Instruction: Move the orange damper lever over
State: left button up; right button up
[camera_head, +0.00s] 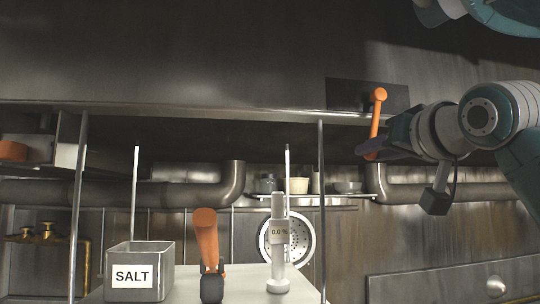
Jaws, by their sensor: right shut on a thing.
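The orange damper lever (375,118) is a rod with a round knob at its upper end, in front of a dark plate (345,93) on the hood front. It stands nearly upright, its top leaning slightly right. My right gripper (371,150) reaches in from the right and is shut on the lever's lower part. The fingers hide part of that lower end. My left gripper is out of view.
Below stands a table (185,285) with a metal SALT bin (163,262), an orange-handled thing on a black base (205,235) and a white stand reading 0.0 % (278,255). Thin upright posts (322,190) rise left of my right gripper. Pipes (110,192) run behind.

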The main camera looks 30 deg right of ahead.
jog(key=shift+w+a+r, duration=0.1)
jog(key=shift+w+a, duration=0.05)
jog(key=shift+a, duration=0.2)
jog(key=shift+a, duration=0.1)
jog(key=shift+w+a+r, duration=0.2)
jog(key=shift+a+r, duration=0.1)
jog(key=shift+a, duration=0.25)
jog(key=shift+w+a+r, duration=0.15)
jog(key=shift+a+r, duration=0.1)
jog(key=shift+a, duration=0.3)
jog(key=o, duration=1.1)
jog(key=shift+c, duration=0.2)
